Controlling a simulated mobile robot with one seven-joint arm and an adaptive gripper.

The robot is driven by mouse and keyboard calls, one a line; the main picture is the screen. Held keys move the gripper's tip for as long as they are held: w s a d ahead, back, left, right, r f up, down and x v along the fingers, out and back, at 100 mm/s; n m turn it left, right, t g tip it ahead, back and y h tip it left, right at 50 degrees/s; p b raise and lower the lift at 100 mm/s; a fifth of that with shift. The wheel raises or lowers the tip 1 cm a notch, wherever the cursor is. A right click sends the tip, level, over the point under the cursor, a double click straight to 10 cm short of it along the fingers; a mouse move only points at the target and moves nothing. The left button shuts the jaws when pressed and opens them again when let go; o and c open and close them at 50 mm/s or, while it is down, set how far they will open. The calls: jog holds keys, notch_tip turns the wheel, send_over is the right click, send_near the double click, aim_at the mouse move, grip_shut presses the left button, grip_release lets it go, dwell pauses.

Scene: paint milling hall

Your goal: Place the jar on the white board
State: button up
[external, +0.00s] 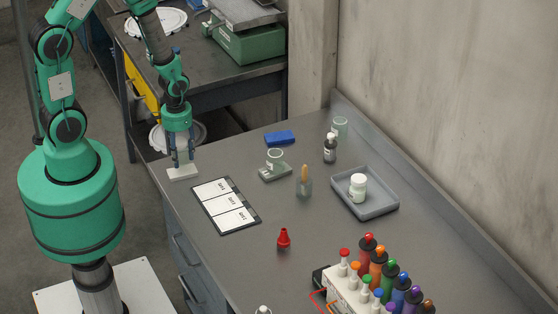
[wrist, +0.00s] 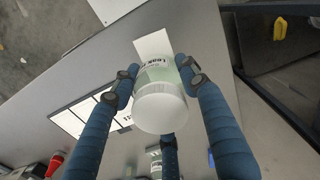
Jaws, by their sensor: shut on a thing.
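The jar (wrist: 160,95), pale with a printed label and a whitish round end toward the camera, is between the blue fingers of my gripper (wrist: 160,88) in the wrist view. The gripper is shut on it. In the external view my gripper (external: 182,158) points down at the table's left edge, and its fingers largely hide the jar. The small white board (external: 181,174) lies right under the fingers there. In the wrist view the board (wrist: 152,43) shows just beyond the jar, partly covered by it. I cannot tell whether jar and board touch.
A black-framed panel with white labelled cards (external: 226,205) lies right of the board. Further right are a glass jar (external: 275,156) on a small stand, a brush holder (external: 304,185), a red bottle (external: 283,238) and a grey tray (external: 365,208) with a white jar. Colour bottles crowd the front.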

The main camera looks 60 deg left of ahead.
aim_at(179, 141)
jog(key=shift+f, duration=1.75)
jog(key=shift+f+b, duration=0.1)
jog(key=shift+b, duration=0.2)
jog(key=o, duration=1.2)
jog(key=shift+c, duration=0.2)
notch_tip(179, 141, up, 12)
jog(key=shift+r+p, duration=0.1)
jog(key=shift+p, duration=0.75)
